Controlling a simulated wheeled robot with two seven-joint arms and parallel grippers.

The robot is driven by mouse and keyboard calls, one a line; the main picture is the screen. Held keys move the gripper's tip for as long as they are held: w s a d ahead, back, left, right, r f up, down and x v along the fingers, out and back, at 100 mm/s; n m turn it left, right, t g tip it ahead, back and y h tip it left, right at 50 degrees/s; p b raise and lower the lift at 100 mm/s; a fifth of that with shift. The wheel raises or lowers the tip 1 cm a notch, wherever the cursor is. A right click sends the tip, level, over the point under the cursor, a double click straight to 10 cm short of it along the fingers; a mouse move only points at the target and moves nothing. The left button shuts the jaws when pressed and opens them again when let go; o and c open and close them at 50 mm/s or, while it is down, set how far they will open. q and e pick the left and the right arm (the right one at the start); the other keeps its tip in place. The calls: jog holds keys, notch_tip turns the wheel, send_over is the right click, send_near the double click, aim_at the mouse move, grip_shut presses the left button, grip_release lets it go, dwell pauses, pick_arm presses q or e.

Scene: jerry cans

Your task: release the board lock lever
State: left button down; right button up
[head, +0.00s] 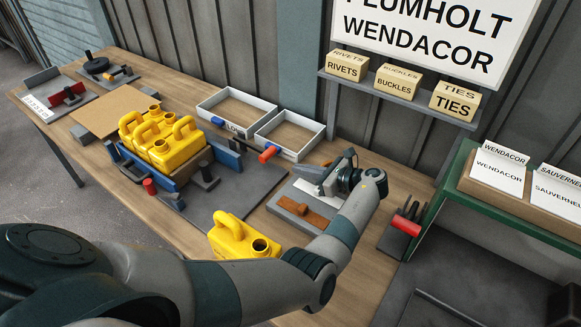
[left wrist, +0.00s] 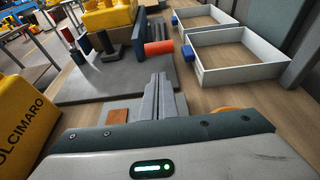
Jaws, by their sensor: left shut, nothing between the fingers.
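My left gripper (head: 307,187) is over the right part of the bench, above a small grey board with a brown block (head: 305,210). In the left wrist view its fingers (left wrist: 158,92) are together and empty. Beyond them, apart, is a lever with an orange-red grip (head: 268,154), which also shows in the left wrist view (left wrist: 160,48). Another red-gripped lever (head: 150,187) stands at the near side of the yellow cans (head: 160,140). I cannot tell which lever is the board lock lever. My right gripper is not in view.
A loose yellow can (head: 232,238) stands near the bench's front, close under my left arm. Two white-walled trays (head: 237,98) are at the back. A red-gripped item (head: 405,226) lies at the right end. Part of the grey mat (head: 235,190) is clear.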

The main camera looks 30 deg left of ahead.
pick_arm(q)
jog(key=b+x, duration=0.3)
jog(key=x, duration=0.5)
jog(key=shift+f, duration=0.15)
jog(key=shift+a+f+b, duration=0.15)
jog(key=shift+a+b, duration=0.25)
jog(key=shift+a, duration=0.4)
jog(key=shift+w, duration=0.15)
